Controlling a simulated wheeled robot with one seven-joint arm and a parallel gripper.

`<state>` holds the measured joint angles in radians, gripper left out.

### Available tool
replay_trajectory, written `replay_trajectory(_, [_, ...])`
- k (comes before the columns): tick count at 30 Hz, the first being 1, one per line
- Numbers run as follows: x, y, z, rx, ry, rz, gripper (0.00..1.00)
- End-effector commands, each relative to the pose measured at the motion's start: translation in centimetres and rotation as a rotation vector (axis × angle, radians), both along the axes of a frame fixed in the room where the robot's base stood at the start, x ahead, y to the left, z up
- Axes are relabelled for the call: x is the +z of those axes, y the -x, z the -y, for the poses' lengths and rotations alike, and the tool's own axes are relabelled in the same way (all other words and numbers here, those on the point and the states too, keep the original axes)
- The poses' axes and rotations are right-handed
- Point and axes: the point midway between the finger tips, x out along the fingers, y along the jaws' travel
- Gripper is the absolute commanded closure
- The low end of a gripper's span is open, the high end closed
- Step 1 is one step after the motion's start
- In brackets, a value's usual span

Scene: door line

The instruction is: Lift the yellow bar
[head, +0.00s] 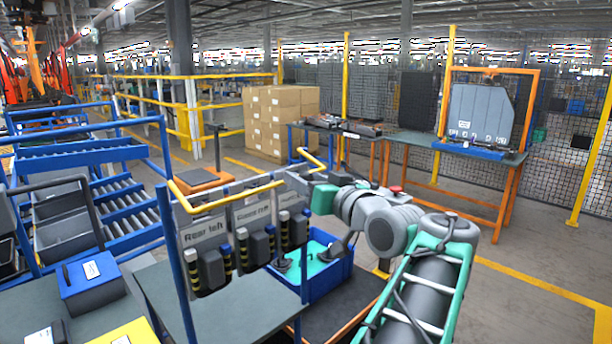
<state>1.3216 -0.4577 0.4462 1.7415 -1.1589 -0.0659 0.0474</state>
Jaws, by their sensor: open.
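The yellow bar (240,194) runs across the top of the blue-posted rack in front of me, above hanging grey units, one labelled "Rear left". Its left end bends back toward the left post. A short yellow piece also shows behind my gripper at the right. My gripper (290,178) is at the right part of the long bar, with its fingers pointing left. It is open. It is too small to tell whether the bar lies between the fingers or whether they touch it.
Black-and-yellow handled devices (205,268) hang below the bar. A blue bin (328,281) with teal contents stands behind the rack. Blue roller racks (115,200) fill the left. An orange-legged table (400,140) stands at the back right. The floor at right is open.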

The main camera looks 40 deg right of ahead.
Motion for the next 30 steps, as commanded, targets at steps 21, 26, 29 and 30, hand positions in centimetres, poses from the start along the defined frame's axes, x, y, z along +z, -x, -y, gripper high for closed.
replay_trajectory(21, [-0.09,-0.46,0.07,-0.001,0.0,-0.001,0.82])
replay_trajectory(26, [-0.09,-0.46,0.07,-0.001,0.0,-0.002,0.95])
replay_trajectory(29, [-0.1,-0.47,0.06,-0.001,0.0,-0.002,1.0])
replay_trajectory(30, [-0.1,-0.47,0.06,-0.001,0.0,-0.002,1.0])
